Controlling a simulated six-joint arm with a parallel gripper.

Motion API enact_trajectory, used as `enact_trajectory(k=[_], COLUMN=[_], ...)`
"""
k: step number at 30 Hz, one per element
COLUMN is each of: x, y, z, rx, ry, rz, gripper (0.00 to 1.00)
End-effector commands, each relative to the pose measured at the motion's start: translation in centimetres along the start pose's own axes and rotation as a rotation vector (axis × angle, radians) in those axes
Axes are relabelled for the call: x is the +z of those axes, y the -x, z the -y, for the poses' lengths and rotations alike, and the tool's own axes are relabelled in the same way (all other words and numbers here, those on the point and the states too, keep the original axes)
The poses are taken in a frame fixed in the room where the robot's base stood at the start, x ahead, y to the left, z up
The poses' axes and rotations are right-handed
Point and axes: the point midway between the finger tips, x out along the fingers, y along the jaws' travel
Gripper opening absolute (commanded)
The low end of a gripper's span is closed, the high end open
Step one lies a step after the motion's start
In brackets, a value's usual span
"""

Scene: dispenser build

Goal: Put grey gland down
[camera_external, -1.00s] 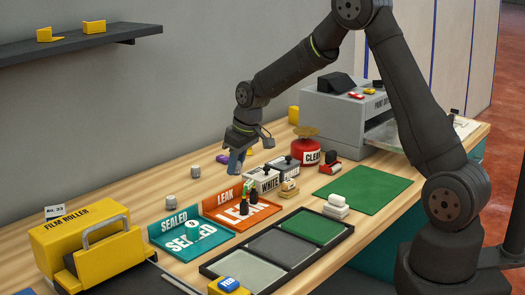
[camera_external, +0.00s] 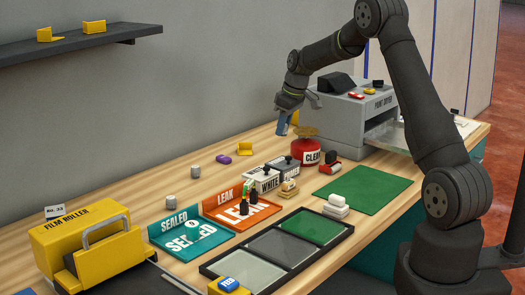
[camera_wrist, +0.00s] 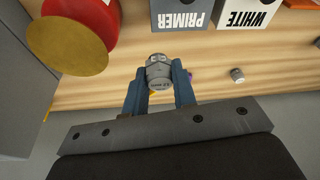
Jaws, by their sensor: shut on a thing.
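My gripper (camera_wrist: 160,82) is shut on a grey gland (camera_wrist: 159,72), a small ribbed cylinder held between the two blue fingers in the wrist view. In the external view my gripper (camera_external: 282,126) is raised above the back of the bench, left of the grey paint dryer; the gland cannot be made out there. Two more grey glands stand on the wood, one at the back (camera_external: 196,171) and one nearer the SEALED tray (camera_external: 171,201). One loose gland also shows at the right of the wrist view (camera_wrist: 237,74).
The red CLEAN can (camera_external: 309,151) with a brass disc stands close to my gripper. PRIMER and WHITE boxes (camera_external: 264,180), a purple piece (camera_external: 223,160) and a yellow piece (camera_external: 245,149) are nearby. The grey dryer (camera_external: 335,118) stands right. Bare wood lies along the back left.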

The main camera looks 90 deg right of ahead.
Motion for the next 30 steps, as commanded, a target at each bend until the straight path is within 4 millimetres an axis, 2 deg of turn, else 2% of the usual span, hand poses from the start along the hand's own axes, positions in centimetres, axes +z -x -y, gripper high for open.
enact_trajectory(k=[4,12,18,23,30], x=[-1.0,-5.0,-7.0,-7.4,-6.4], y=[-1.5,-6.5,-8.9,-9.6,-12.7], z=[0.3,3.8,5.3,5.7,5.6], rx=[-0.004,-0.003,-0.002,-0.001,-0.001], ry=[0.005,0.008,0.004,0.003,0.002], rz=[0.001,0.002,0.001,0.0,0.002], gripper=[0.03,0.03,0.03,0.03,0.03])
